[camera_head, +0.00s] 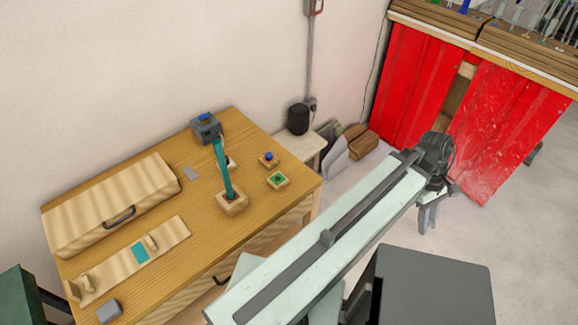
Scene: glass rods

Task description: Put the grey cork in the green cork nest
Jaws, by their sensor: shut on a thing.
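The green cork nest (277,180) is a small wooden block with a green top and a dark centre. It sits near the right end of the wooden table. My gripper (428,226) hangs at the far end of my pale arm, over the floor to the right of the table and well apart from the nest. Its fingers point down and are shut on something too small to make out. I cannot pick out the grey cork for certain anywhere in view.
A wooden block with a blue top (268,159) stands just behind the green nest. A wooden case (110,205) fills the table's left. Red cabinet doors (500,130) stand behind my gripper.

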